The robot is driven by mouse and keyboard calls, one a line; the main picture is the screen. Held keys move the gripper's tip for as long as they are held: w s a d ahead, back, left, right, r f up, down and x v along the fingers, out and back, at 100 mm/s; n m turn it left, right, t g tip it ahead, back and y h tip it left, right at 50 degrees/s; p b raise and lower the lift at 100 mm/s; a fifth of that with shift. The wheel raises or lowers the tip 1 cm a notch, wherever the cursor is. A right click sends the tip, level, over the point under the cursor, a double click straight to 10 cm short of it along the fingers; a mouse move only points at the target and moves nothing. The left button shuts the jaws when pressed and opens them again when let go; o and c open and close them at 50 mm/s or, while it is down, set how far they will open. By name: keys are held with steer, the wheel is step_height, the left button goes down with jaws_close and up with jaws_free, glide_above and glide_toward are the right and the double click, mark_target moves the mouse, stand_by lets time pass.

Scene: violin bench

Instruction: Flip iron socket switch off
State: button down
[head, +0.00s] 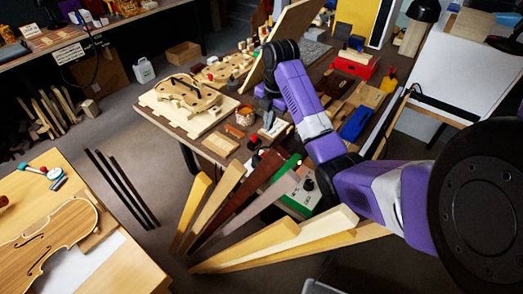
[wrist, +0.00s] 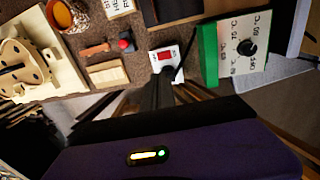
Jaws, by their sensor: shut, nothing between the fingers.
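The iron socket (wrist: 165,57) is a small white unit with a red switch, in the upper middle of the wrist view. Its switch position is too small to tell. My gripper (wrist: 163,80) is shut and empty. Its dark fingertips point at the socket's near edge in the wrist view; I cannot tell if they touch it. In the head view my gripper (head: 265,95) hangs over the bench, small and dark.
A green box with a temperature dial (wrist: 246,46) stands right of the socket. A wood block (wrist: 108,72), a red-tipped tool (wrist: 124,44) and a jar (wrist: 66,14) lie to the left. Long wooden strips (head: 270,240) rise in front of the bench.

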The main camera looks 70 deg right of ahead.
mark_target(264, 154)
steer(key=shift+s, duration=0.1)
stand_by(0.3)
steer(key=f, duration=0.4)
steer(key=w+f+p, duration=0.1)
steer(key=f, duration=0.4)
steer(key=f+p, duration=0.1)
steer(key=f, duration=0.4)
steer(key=shift+w+d, duration=0.2)
steer(key=shift+w, duration=0.15)
